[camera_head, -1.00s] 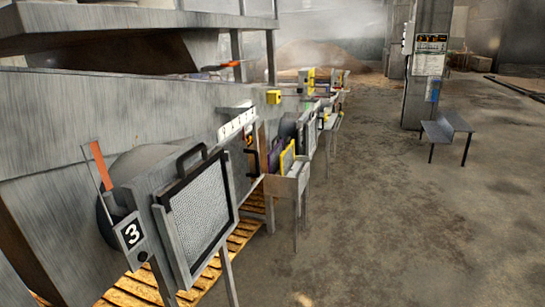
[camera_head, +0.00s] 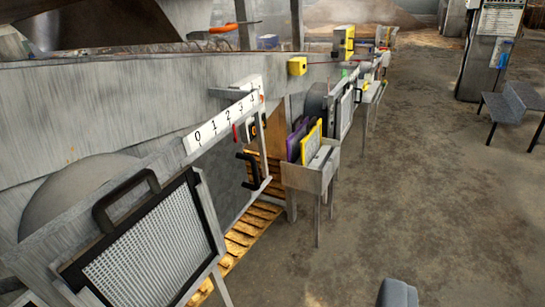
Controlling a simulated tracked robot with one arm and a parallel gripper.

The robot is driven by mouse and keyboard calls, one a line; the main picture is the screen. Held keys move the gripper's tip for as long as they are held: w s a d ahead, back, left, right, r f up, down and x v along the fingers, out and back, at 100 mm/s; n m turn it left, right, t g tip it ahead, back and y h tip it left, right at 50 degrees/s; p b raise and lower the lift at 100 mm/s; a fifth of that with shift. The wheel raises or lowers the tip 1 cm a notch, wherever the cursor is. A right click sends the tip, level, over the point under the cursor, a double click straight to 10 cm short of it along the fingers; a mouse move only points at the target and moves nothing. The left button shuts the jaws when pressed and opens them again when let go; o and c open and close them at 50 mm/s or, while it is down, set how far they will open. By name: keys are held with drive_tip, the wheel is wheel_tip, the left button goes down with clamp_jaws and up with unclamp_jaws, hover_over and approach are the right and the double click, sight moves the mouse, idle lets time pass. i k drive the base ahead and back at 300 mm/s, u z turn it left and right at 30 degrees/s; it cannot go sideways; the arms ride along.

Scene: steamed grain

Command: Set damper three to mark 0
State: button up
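A white scale strip (camera_head: 225,115) with marks starting at 0 on its left end runs along the side of the grey metal housing, left of centre. Below it is a dark grey sliding plate (camera_head: 228,165) with a black handle (camera_head: 249,170) at its right edge. A small red piece (camera_head: 236,133) shows under the strip; I cannot tell which mark the plate stands at. No number plate is readable here now. A grey rounded piece (camera_head: 397,293) at the bottom edge may be part of my gripper; its fingers cannot be made out.
A mesh filter panel (camera_head: 150,250) with a black handle stands in the left foreground. A grey stand (camera_head: 310,175) holds purple and yellow-framed panels beyond the damper. A wooden pallet (camera_head: 240,236) lies below. A metal bench (camera_head: 512,108) is at right. The concrete floor between is open.

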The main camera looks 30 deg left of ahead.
sight(223, 165)
drive_tip(key=i, duration=1.15)
